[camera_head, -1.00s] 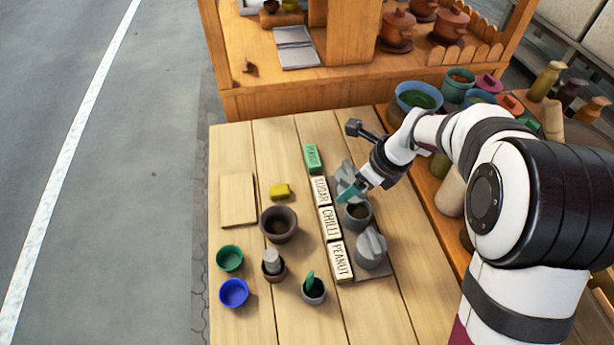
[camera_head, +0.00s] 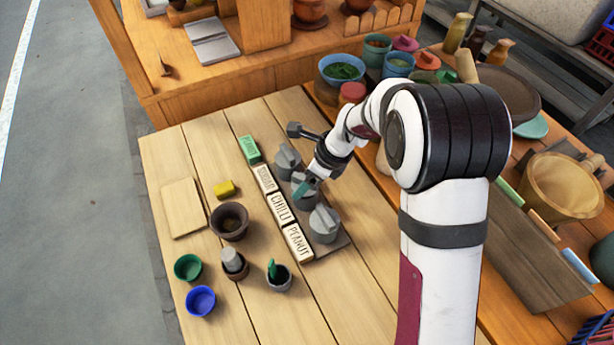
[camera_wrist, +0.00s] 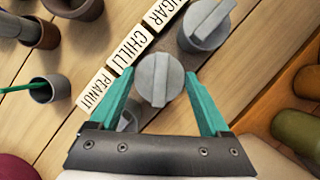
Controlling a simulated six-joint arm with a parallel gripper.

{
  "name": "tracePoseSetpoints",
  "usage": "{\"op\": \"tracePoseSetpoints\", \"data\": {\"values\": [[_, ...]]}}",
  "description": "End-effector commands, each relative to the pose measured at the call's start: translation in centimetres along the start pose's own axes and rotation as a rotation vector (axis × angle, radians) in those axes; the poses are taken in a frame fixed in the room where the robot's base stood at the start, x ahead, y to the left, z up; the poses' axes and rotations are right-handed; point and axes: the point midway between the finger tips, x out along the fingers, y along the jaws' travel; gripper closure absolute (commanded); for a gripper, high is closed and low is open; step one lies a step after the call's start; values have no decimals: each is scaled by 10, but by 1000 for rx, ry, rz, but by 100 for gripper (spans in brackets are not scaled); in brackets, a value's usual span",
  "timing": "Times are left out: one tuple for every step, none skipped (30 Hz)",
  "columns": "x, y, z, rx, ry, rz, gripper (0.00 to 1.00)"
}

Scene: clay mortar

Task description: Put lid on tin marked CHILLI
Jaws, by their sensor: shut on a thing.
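The CHILLI label block (camera_head: 281,208) lies beside the middle grey tin (camera_head: 299,195); the label also reads in the wrist view (camera_wrist: 133,47). A round grey lid (camera_wrist: 160,78) with a raised bar sits between the teal fingers of my gripper (camera_wrist: 160,76), which is shut on it. In the head view, my gripper (camera_head: 309,186) is at the middle tin, with the lid at its mouth. The lid hides the tin's opening; whether it is fully seated I cannot tell.
Lidded grey tins stand on either side, by the sugar label (camera_wrist: 165,10) and the PEANUT label (camera_head: 298,242). A green block (camera_head: 250,149) tops the label row. A brown pot (camera_head: 229,221) and small cups stand left.

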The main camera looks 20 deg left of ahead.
Motion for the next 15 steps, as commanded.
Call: {"op": "tracePoseSetpoints", "data": {"values": [[0,0,0,0,0,0,73],[0,0,0,0,0,0,73],[0,0,0,0,0,0,73],[0,0,0,0,0,0,73],[0,0,0,0,0,0,73],[0,0,0,0,0,0,73],[0,0,0,0,0,0,73],[0,0,0,0,0,0,73],[0,0,0,0,0,0,73],[1,0,0,0,0,1,73],[2,0,-1,0,0,1,73],[2,0,-1,0,1,1,73],[3,0,-2,0,1,1,73],[4,0,-2,0,1,2,73],[5,0,-2,0,1,2,73]]}}
